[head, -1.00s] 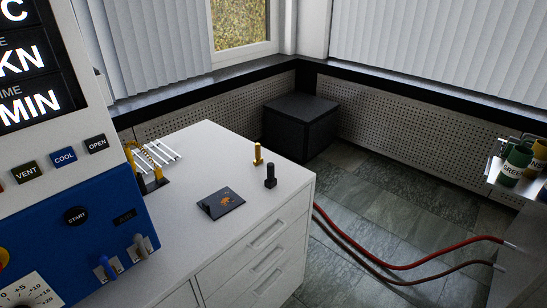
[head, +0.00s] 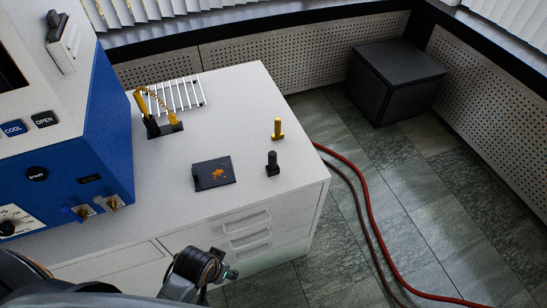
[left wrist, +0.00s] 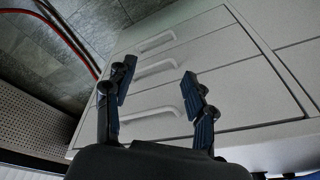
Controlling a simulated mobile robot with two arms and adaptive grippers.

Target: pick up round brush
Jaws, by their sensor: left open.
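Yellow-handled tools (head: 142,103) stand in a dark holder (head: 165,131) further left. I cannot tell for sure which of these is the round brush. My left gripper is open and empty in the left wrist view (left wrist: 158,78), facing the drawer fronts. In the head view my left arm comes in at the bottom, in front of and below the cabinet top; its fingers are hard to make out there. My right gripper is not in view.
A dark flat plate with an orange mark (head: 214,173) lies on the cabinet top (head: 225,110). A white wire rack (head: 180,94) lies behind the holder. The blue press (head: 95,150) stands left. Red hoses (head: 370,215) cross the floor, and a dark box (head: 395,80) stands behind.

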